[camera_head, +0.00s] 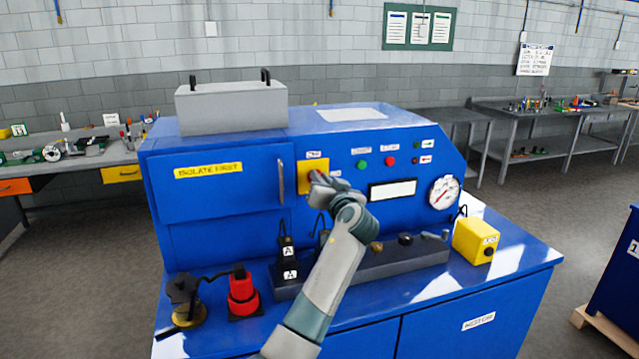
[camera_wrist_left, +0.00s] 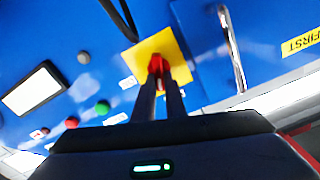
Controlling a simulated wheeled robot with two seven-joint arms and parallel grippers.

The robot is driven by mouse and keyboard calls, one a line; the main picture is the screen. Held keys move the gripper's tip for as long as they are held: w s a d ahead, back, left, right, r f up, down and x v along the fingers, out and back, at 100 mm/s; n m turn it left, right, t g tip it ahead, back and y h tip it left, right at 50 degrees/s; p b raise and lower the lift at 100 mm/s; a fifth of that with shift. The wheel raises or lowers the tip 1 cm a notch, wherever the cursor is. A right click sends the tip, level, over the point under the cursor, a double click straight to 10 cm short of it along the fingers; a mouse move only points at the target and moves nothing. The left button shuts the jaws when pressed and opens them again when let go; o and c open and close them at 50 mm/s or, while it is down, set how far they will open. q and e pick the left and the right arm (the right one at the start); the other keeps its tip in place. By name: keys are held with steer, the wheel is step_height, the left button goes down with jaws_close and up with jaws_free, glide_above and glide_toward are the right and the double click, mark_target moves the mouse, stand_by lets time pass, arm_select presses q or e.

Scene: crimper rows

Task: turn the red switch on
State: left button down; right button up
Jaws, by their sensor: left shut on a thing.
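The red switch (camera_wrist_left: 158,64) sits on a square yellow plate (camera_head: 305,178) on the front of the blue machine. In the left wrist view the yellow plate (camera_wrist_left: 173,45) shows around and behind the switch. My left gripper (camera_head: 318,177) reaches up to the plate and hides most of the switch in the head view. In the left wrist view the two fingers of my left gripper (camera_wrist_left: 160,80) are close together, with the red switch held at their tips. My right gripper is in neither view.
A silver handle (camera_head: 281,182) stands out left of the plate. Green (camera_head: 362,164) and red (camera_head: 390,161) buttons and a gauge (camera_head: 443,192) are to its right. Below, a red device (camera_head: 242,293), black blocks (camera_head: 287,262) and a yellow box (camera_head: 476,241) stand on the ledge.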

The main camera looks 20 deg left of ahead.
arm_select(q)
steer(key=shift+w+d+f+m+p, duration=0.15)
steer(key=shift+m+p, duration=0.3)
steer(key=shift+m, duration=1.9)
steer(key=shift+d+f+m+p, duration=0.15)
steer(key=shift+m+p, duration=0.25)
steer(key=shift+m, duration=2)
steer(key=shift+w+d+f+m+p, duration=0.15)
steer(key=shift+m+p, duration=0.3)
steer(key=shift+m, duration=1.9)
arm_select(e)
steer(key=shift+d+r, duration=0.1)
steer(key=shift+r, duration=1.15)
arm_select(q)
steer(key=shift+a+f, duration=0.1)
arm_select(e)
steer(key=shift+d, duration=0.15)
arm_select(q)
steer(key=c, duration=1.8)
jaws_free()
steer(key=shift+f, duration=0.1)
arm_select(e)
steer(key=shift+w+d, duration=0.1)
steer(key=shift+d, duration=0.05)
